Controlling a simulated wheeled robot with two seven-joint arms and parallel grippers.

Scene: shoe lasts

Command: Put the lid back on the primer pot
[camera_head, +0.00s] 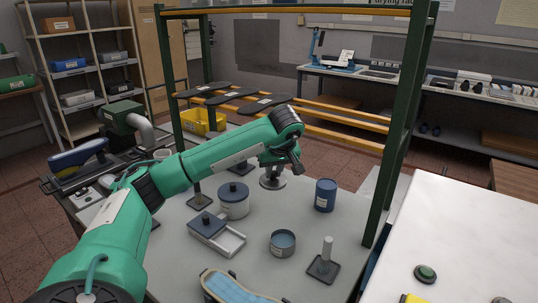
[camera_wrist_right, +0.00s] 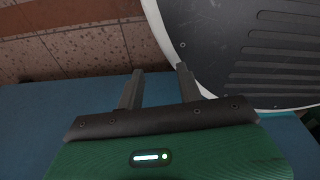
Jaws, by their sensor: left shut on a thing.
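My left gripper (camera_head: 277,164) points down over the far part of the grey worktable and is shut on a small grey round lid (camera_head: 272,182). I cannot tell whether the lid touches the table. An open round pot (camera_head: 282,243) with a blue-grey inside and a pale label stands nearer the front, below the lid in the head view. It is probably the primer pot, but its label is too small to read. My right gripper (camera_wrist_right: 160,69) shows only in the right wrist view, its two fingers apart with nothing between them.
A white pot with a blue lid (camera_head: 234,202), a blue can (camera_head: 325,195), a box with a dark top (camera_head: 217,236), and a post on a dark base (camera_head: 324,261) stand around the open pot. A green rack post (camera_head: 390,150) rises at the right. A blue-lined tray (camera_head: 235,287) lies in front.

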